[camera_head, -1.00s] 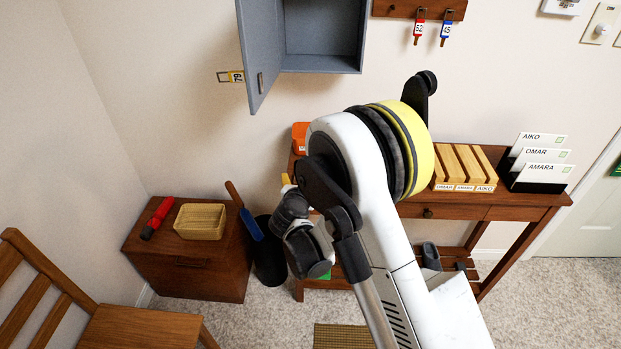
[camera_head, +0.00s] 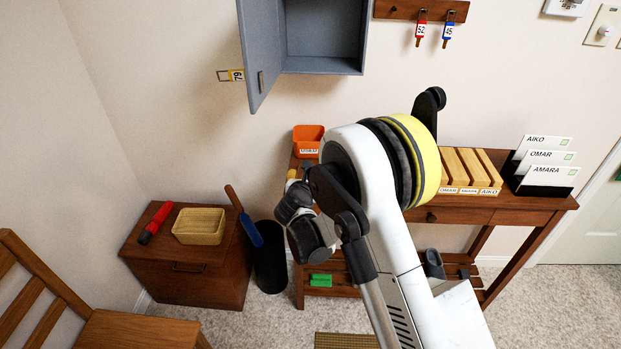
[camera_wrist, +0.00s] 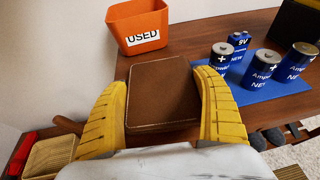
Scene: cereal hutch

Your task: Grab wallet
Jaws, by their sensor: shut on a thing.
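The wallet (camera_wrist: 162,95) is a flat brown leather piece with stitched edges, seen in the wrist view. It lies between the two yellow fingers of my gripper (camera_wrist: 162,80), with one finger against each side. My gripper is shut on it. The wallet is over or on the wooden table; I cannot tell whether it touches the top. In the head view my gripper (camera_head: 291,174) shows only as a bit of yellow at the table's left end. The wallet is hidden there.
An orange bin labelled USED (camera_wrist: 138,27) stands just beyond the wallet. Several batteries (camera_wrist: 262,62) stand on a blue mat (camera_wrist: 270,87) to the right. A low cabinet (camera_head: 190,272) with a basket (camera_head: 199,226) is at left. An open grey wall cabinet (camera_head: 322,66) hangs above.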

